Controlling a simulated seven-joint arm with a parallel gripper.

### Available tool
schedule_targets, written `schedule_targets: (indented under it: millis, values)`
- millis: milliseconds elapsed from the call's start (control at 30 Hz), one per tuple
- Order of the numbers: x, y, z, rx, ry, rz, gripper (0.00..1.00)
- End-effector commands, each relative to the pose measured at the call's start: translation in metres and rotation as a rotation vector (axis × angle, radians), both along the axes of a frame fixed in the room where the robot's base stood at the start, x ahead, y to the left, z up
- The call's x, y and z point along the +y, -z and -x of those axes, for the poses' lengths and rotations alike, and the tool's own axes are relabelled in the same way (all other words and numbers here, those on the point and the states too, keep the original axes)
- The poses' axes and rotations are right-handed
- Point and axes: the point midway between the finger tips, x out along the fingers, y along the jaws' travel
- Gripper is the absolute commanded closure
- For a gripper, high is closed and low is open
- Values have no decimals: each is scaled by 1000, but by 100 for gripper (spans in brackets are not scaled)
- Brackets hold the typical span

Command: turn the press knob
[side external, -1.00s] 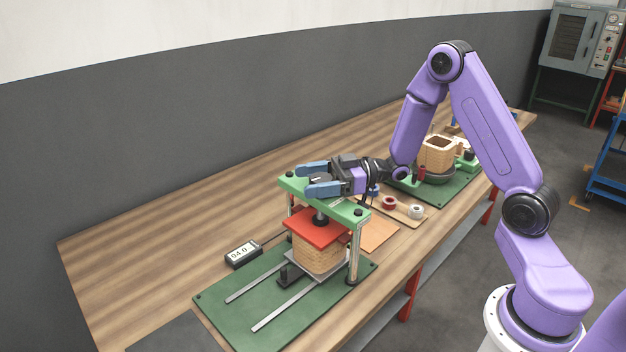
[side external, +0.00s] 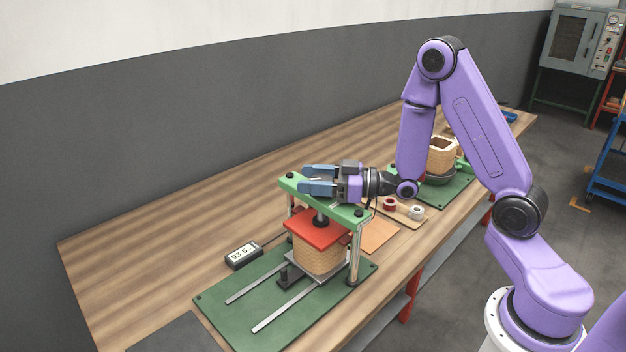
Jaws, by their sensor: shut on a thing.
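The press (side external: 294,183) has a green top beam on posts, with a red plate (side external: 316,229) under it. The red plate rests on a wound tan coil (side external: 318,257). My gripper (side external: 311,179) lies level just over the beam, its blue fingers pointing left. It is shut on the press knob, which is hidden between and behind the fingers. A small readout (side external: 243,254) on the table left of the press shows digits that look like 93.5.
The press stands on a green base with two rails (side external: 290,308). Behind it are a board with spools (side external: 390,203) and a second green station with another coil (side external: 441,156). The table to the left (side external: 150,250) is mostly clear.

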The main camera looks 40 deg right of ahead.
Motion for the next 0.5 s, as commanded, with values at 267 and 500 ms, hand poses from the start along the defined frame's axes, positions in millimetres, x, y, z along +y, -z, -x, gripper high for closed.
schedule_targets:
  millis: [267, 500]
  values:
    - [0, -1, 0, -3, 28, 1, 71]
    - [0, 0, 0, -3, 26, 3, 20]
